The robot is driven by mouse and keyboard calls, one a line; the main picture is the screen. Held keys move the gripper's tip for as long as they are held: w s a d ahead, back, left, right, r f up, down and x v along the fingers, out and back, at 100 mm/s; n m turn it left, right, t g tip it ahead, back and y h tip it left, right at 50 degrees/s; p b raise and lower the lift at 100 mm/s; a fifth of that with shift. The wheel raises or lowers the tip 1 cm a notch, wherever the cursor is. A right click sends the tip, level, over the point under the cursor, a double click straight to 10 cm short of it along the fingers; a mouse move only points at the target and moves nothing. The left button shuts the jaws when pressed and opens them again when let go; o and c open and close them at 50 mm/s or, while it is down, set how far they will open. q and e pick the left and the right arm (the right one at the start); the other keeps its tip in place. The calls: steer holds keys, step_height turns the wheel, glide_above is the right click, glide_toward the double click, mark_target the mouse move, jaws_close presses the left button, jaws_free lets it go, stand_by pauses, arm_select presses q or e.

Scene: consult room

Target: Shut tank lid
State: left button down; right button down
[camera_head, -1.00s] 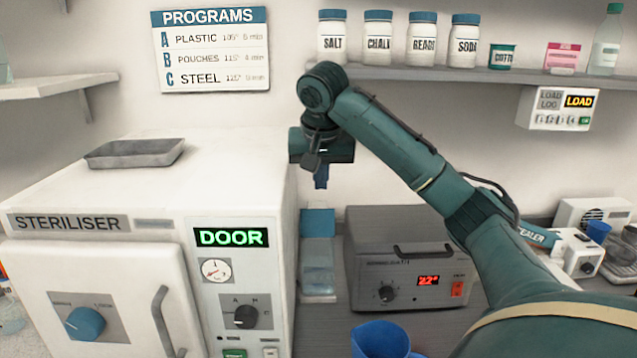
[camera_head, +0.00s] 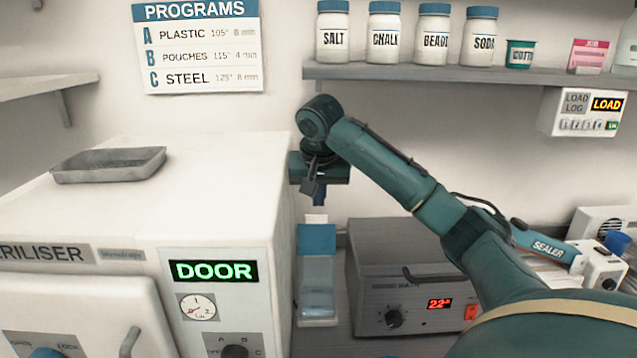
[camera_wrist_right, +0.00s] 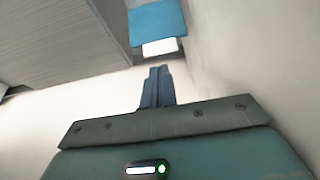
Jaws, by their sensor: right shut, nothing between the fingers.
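A narrow clear tank (camera_head: 317,290) stands between the white steriliser and a grey box. A blue panel (camera_head: 316,239), which looks like its lid, shows at the tank's top, with a small white part above it. I cannot tell the panel's exact tilt. The panel also shows in the right wrist view (camera_wrist_right: 157,20), with its white part beyond my fingertips. In the wrist view the fingers (camera_wrist_right: 157,74) appear apart from the panel. My left gripper is not in view.
The steriliser (camera_head: 215,322) stands close left of the tank, with a grey tray (camera_head: 108,165) on top. The grey box (camera_head: 385,255) with a red display stands close right. A shelf (camera_head: 450,77) with several jars is above my right arm.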

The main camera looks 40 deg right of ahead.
mark_target(317, 235)
steer(key=x, duration=0.3)
steer(key=shift+w+d+f, duration=0.1)
steer(key=shift+f, duration=0.2)
